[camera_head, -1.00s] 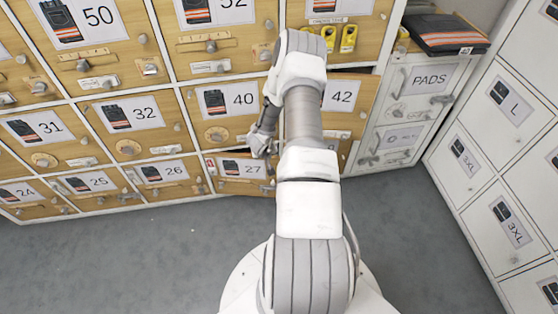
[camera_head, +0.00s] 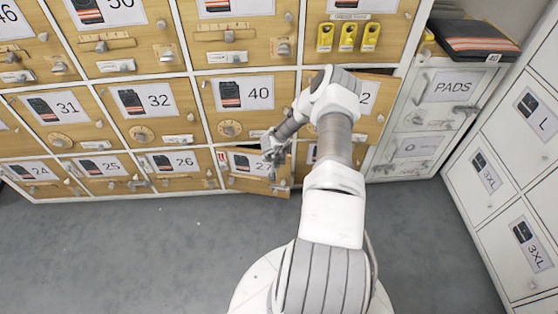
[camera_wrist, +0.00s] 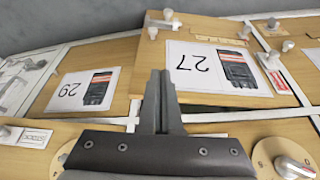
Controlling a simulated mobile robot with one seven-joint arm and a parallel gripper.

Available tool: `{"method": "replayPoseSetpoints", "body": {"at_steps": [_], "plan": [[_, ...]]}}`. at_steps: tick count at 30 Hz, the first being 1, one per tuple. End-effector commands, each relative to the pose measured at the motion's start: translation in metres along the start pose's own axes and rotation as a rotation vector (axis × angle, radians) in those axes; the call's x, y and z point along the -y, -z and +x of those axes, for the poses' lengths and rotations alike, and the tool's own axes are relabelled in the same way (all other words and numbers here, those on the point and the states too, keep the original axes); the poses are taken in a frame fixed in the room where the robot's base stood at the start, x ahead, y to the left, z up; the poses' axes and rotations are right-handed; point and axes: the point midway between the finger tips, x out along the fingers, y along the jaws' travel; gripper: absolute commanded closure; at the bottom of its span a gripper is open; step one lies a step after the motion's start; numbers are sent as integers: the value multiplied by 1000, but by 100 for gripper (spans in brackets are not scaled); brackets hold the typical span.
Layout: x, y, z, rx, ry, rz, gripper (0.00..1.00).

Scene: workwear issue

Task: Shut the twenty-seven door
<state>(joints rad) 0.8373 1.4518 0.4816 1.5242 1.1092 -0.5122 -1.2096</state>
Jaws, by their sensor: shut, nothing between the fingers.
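The twenty-seven door (camera_head: 258,183) is a wooden locker door in the bottom row, with a white label showing a dark garment. It stands ajar, its right side out from the cabinet front. In the wrist view the door (camera_wrist: 205,88) appears upside down, with a dark gap along its edge. My gripper (camera_head: 276,165) is shut and empty, in front of the door's right part, hiding some of its label.
Door 42 (camera_head: 375,112), above right, also stands ajar behind my arm. Door 40 (camera_head: 262,95) is closed above. White PADS lockers (camera_head: 432,105) and white size lockers (camera_head: 488,172) stand to the right. The grey floor (camera_head: 140,250) in front is clear.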

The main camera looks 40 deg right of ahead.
Motion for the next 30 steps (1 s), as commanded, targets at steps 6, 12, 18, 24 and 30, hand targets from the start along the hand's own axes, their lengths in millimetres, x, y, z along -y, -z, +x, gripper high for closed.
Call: {"method": "replayPoseSetpoints", "body": {"at_steps": [6, 12, 18, 24, 30], "plan": [[0, 22, 13, -2, 1, 4, 100], [0, 34, 16, -1, 0, 3, 100], [-1, 38, 17, 0, -1, 1, 100], [0, 38, 16, 0, 0, 0, 100], [-6, 41, 17, 1, 2, -9, 100]]}}
